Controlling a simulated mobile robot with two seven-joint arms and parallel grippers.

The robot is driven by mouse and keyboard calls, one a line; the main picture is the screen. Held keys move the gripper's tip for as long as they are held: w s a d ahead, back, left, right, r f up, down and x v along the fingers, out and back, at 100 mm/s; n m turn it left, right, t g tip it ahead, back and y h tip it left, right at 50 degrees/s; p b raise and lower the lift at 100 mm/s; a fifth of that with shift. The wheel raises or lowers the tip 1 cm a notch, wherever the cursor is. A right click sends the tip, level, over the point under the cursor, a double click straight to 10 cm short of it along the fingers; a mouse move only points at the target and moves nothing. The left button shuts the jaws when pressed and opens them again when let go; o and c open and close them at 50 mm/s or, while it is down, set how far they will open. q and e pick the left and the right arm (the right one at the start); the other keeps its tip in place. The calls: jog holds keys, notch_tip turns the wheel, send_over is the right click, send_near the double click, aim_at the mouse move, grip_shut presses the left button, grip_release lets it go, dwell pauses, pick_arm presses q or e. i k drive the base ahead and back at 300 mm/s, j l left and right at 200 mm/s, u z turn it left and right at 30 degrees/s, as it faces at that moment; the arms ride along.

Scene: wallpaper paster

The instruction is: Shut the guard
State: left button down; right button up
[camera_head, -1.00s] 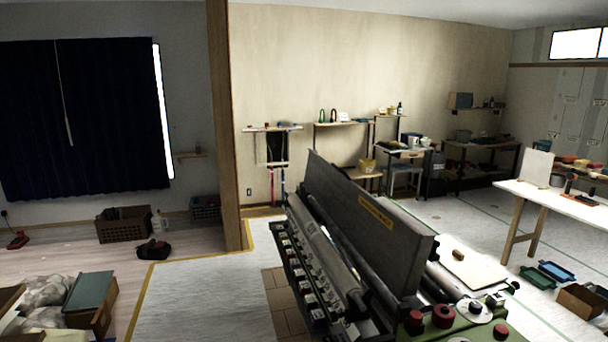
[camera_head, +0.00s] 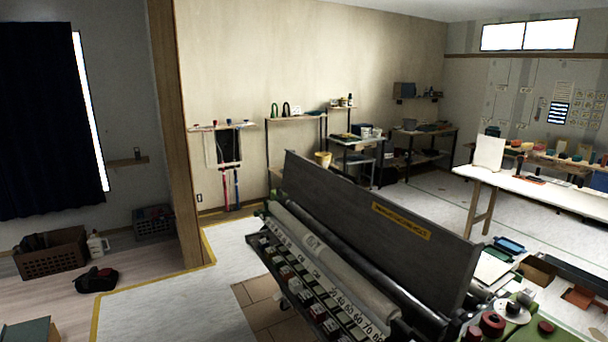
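The wallpaper paster stands ahead of me at the lower right of the head view. Its guard (camera_head: 365,215) is a long dark grey panel with a yellow label (camera_head: 401,221). The guard is raised, standing steeply up along the machine, so it is open. In front of it lie a pale roller (camera_head: 330,262) and a row of numbered keys and small red and white blocks (camera_head: 318,300). Neither of my grippers shows in the view.
A wooden post (camera_head: 174,130) stands left of the paster. A white table (camera_head: 540,190) is at the right. Crates (camera_head: 50,254) and a dark bag (camera_head: 95,280) lie on the floor at left. The pale floor left of the paster is clear.

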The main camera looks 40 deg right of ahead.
aim_at(438, 265)
jog(key=i+z, duration=0.35)
jog(key=i+j+z, duration=0.15)
jog(key=i+z, duration=0.2)
jog(key=i+j+z, duration=0.25)
jog(key=i+z, duration=0.15)
jog(key=i+j+z, duration=0.1)
jog(key=i+z, duration=0.15)
jog(key=z, duration=0.2)
jog(key=i+j+z, duration=0.25)
jog(key=z, duration=0.25)
jog(key=i+j+z, duration=0.2)
jog(key=z, duration=0.25)
jog(key=i+j+z, duration=0.1)
jog(key=j+z, duration=0.4)
jog(key=i+j+z, duration=0.1)
jog(key=j+z, duration=0.35)
jog(key=l, duration=0.15)
